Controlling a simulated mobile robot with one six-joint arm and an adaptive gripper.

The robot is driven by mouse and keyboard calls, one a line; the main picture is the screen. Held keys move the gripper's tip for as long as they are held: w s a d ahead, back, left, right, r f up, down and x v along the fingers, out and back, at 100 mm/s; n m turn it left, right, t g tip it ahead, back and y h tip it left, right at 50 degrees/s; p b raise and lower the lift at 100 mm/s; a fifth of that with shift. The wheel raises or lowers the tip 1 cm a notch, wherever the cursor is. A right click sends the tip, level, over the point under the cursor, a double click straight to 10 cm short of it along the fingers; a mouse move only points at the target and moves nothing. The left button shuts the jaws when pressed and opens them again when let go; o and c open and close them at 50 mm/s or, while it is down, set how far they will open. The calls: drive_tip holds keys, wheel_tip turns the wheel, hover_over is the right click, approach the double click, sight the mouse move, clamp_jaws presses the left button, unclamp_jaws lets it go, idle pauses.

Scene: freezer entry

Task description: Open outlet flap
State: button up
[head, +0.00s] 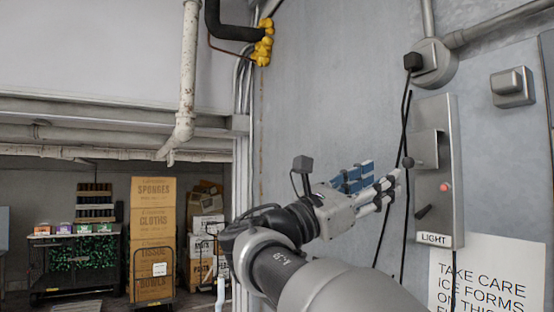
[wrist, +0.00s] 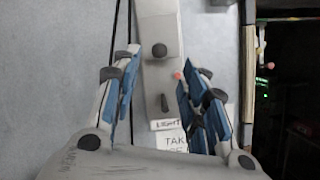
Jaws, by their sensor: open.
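A tall grey metal panel (head: 450,185) is on the wall at the right, with a LIGHT label at its bottom. I cannot tell whether this cover is fully shut. My gripper (head: 383,178) is open and empty, left of the panel and pointing at it. No touch is visible.
Below the knob are a red button (head: 445,187) and a black lever (head: 424,211). Black cables (head: 405,130) hang beside the panel from a plug (head: 413,62). A small grey box (head: 511,87) is at the upper right. Stacked cartons (head: 153,235) stand far left.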

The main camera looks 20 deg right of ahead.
sight(404, 165)
drive_tip(key=p+x, duration=0.2)
drive_tip(key=x, duration=0.8)
clamp_jaws()
idle(0.5)
